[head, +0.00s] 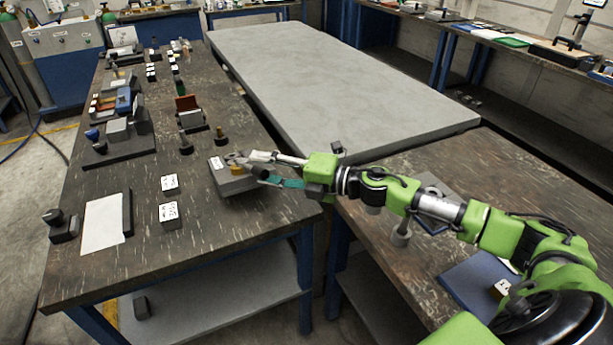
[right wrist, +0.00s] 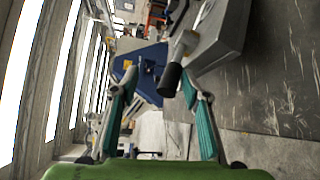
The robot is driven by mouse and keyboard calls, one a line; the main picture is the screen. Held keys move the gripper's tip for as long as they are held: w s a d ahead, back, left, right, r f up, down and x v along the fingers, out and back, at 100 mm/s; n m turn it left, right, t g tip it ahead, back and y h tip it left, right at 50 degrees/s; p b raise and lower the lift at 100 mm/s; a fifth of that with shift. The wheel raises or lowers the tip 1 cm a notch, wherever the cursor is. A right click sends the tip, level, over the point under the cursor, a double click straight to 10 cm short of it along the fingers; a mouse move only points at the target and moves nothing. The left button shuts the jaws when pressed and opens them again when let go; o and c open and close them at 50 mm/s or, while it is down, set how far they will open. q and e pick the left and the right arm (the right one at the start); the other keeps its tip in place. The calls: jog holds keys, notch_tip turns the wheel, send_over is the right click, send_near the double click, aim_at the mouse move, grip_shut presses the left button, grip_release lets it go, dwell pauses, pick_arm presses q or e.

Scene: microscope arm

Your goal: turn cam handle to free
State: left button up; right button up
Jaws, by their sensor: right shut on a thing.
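A grey fixture block (head: 222,184) with a white label and a brass-coloured part on top sits at the right edge of the left workbench. It also shows in the right wrist view (right wrist: 228,38). The cam handle (right wrist: 170,78), a black grip on a metal arm, sticks out from this block between my right fingers. My right gripper (head: 262,167) reaches in from the right, its fingers at the block's right side, shut on the cam handle. In the head view the fingers largely hide the handle. My left gripper is not in view.
Two small labelled blocks (head: 169,215) and a white sheet (head: 103,222) lie left of the fixture. Dark knobs (head: 185,143) stand behind it, with more fixtures farther back. A bare grey slab table (head: 335,80) lies beyond. The bench's front right is clear.

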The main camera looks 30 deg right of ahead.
pick_arm(q)
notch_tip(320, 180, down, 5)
jog(key=b, duration=0.5)
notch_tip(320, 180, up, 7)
jog(key=p, duration=0.7)
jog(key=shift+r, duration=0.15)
pick_arm(e)
jog(key=v, duration=1.4)
jog(key=shift+s, duration=0.45)
